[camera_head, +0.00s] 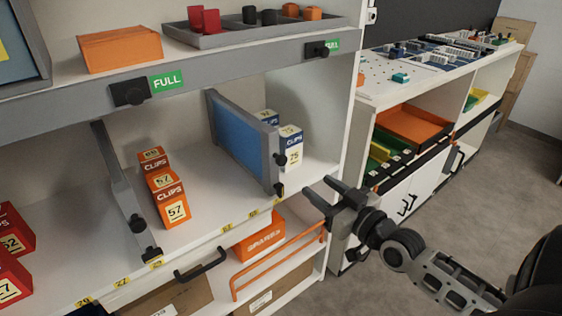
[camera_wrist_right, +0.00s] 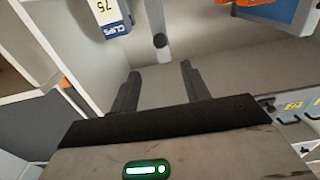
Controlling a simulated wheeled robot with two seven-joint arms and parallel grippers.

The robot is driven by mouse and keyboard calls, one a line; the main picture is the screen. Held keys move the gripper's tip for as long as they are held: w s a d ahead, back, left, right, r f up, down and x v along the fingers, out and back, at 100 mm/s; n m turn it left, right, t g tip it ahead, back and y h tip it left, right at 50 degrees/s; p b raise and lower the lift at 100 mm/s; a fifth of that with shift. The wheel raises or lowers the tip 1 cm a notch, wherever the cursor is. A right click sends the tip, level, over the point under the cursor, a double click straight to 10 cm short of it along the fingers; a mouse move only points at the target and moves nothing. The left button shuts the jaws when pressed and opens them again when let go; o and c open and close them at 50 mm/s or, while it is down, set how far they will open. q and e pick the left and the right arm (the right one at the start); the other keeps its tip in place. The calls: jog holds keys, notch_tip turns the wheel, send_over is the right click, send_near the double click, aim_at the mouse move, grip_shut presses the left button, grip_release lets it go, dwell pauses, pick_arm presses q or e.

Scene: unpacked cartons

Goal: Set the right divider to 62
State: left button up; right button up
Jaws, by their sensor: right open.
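The right divider (camera_head: 240,140) is a blue panel in a grey frame with dark knobs on its front post. It stands upright on the middle shelf, between the orange clips boxes (camera_head: 167,195) and the blue-white 75 box (camera_head: 290,148). Yellow number labels (camera_head: 227,227) run along the shelf edge; those near its foot are too small to read surely. My right gripper (camera_head: 321,192) is open and empty, in front of the shelf, right of the divider and apart from it. In the wrist view the open fingers (camera_wrist_right: 160,85) point toward the post (camera_wrist_right: 155,15). My left gripper is out of view.
A left divider (camera_head: 121,190) stands left of the orange boxes. Below are a dark handle (camera_head: 201,264), an orange spares box (camera_head: 259,236) and an orange rail (camera_head: 279,260). A white side panel (camera_head: 345,120) bounds the shelf on the right. Floor is open at right.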

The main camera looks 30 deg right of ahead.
aim_at(284, 161)
jog(key=w, duration=0.9)
jog(key=w+a, duration=0.1)
jog(key=w, duration=0.3)
jog(key=shift+w+a, duration=0.1)
jog(key=shift+w, duration=0.15)
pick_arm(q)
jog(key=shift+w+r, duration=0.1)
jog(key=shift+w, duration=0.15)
pick_arm(e)
jog(key=shift+w, duration=0.35)
jog(key=shift+c, duration=0.3)
